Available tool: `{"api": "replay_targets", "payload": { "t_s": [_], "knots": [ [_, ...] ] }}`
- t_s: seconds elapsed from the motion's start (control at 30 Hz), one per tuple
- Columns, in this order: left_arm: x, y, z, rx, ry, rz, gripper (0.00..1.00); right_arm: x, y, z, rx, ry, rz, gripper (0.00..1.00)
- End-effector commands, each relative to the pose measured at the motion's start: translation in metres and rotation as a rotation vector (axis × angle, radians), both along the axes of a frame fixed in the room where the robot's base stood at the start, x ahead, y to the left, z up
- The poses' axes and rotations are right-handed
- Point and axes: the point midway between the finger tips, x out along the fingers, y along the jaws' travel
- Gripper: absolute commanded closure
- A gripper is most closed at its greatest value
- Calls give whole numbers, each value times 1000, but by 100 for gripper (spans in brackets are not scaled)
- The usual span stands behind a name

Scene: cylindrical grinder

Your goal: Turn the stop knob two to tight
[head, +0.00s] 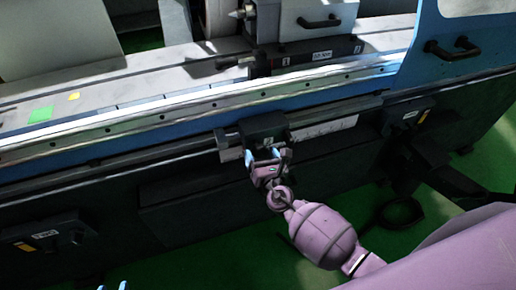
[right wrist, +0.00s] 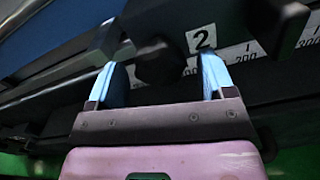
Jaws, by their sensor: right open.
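The stop knob two (right wrist: 157,66) is a dark knob on the black stop block marked 2 (right wrist: 201,39). In the head view this stop block (head: 262,125) sits on the rail along the machine's front. My right gripper (head: 267,160) is just in front of the block, and its fingers hide most of the knob there. In the right wrist view the light-blue fingers of the right gripper (right wrist: 159,76) stand apart, one to each side of the knob, with gaps visible. Two light-blue tips of my left gripper (head: 112,287) show apart at the bottom edge; the rest is out of frame.
A ruler scale (head: 322,130) runs along the rail right of the block. A dark bar (right wrist: 104,42) juts out near the left finger. Another black knob (right wrist: 280,20) is at upper right. A black handwheel (head: 398,213) is right of my right wrist.

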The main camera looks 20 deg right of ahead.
Motion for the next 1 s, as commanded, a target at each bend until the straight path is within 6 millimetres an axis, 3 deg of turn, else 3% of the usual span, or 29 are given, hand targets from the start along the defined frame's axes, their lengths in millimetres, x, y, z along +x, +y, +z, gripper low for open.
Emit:
{"api": "replay_targets", "payload": {
  "t_s": [0.2, 0.6, 0.9, 1.0],
  "knots": [
    [2, 0, -1, -1, -3, -1, 57, 22, 1, 0, 1, 0, 0, 24],
    [2, 0, 0, 0, -4, -2, 57, 28, 1, 0, 1, 0, 0, 24],
    [2, 0, -1, -1, -3, -1, 57, 27, 1, 0, 1, 0, 0, 70],
    [1, 0, -1, 0, -1, 0, 57, 27, 1, 0, 2, 0, 0, 74]
  ]
}}
